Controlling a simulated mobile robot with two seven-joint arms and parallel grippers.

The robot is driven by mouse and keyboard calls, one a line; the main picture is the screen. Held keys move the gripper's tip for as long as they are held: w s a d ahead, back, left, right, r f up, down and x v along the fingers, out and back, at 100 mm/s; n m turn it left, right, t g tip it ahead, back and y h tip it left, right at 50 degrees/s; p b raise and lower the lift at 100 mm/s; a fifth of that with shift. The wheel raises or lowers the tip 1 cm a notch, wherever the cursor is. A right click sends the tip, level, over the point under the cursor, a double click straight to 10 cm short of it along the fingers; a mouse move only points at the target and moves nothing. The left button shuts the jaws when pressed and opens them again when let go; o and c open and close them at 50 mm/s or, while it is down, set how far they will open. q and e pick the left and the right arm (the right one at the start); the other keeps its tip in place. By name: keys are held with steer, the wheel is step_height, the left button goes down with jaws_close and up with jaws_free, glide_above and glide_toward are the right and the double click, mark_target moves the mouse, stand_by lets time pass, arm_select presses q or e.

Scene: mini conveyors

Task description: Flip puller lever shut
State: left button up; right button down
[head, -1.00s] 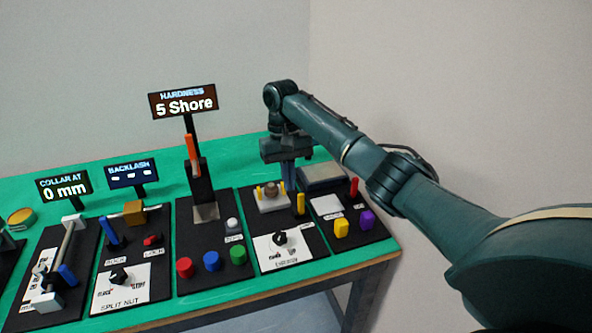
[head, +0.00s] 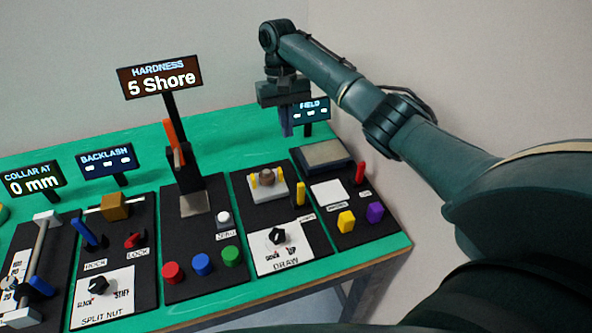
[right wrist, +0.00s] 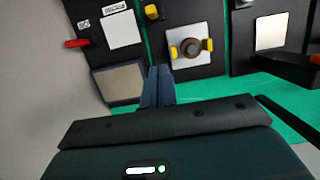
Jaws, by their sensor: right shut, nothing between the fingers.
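The puller panel (head: 250,218) carries a grey plate (head: 281,197) with a brown hub (head: 268,178) between two yellow jaws. A yellow lever (head: 300,190) sticks up at its right edge. In the right wrist view, the hub (right wrist: 191,46) and jaws are near the top, and the yellow lever (right wrist: 151,11) is at the top edge. My right gripper (head: 287,132) is shut and empty, pointing down above the green table behind the panel. Its fingertips (right wrist: 158,70) show closed together, apart from the lever. My left gripper is out of view.
Right of the puller, a panel holds a grey pad (head: 322,155), a red lever (head: 360,173) and yellow and purple knobs. To the left stand the hardness post and sign (head: 160,77) with coloured buttons, and the split nut panel (head: 103,305). A wall is behind.

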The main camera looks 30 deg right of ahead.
mark_target(301, 194)
steer(key=p+x, duration=0.1)
steer(key=x, duration=0.8)
steer(key=shift+f, duration=0.2)
steer(key=s, duration=0.1)
steer(key=s+p, duration=0.1)
steer(key=shift+s+a+f, duration=0.2)
steer(key=shift+s+a, duration=0.05)
steer(key=shift+s, duration=0.05)
steer(key=shift+s+a+p, duration=0.1)
steer(key=shift+s+p, duration=0.25)
steer(key=shift+p, duration=0.05)
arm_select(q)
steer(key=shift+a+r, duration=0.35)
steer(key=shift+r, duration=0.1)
arm_select(e)
steer(key=shift+s+a+f, duration=0.1)
steer(key=shift+s+f, duration=0.05)
steer(key=shift+s, duration=0.2)
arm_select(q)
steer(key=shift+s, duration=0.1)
arm_select(e)
steer(key=shift+w, duration=0.1)
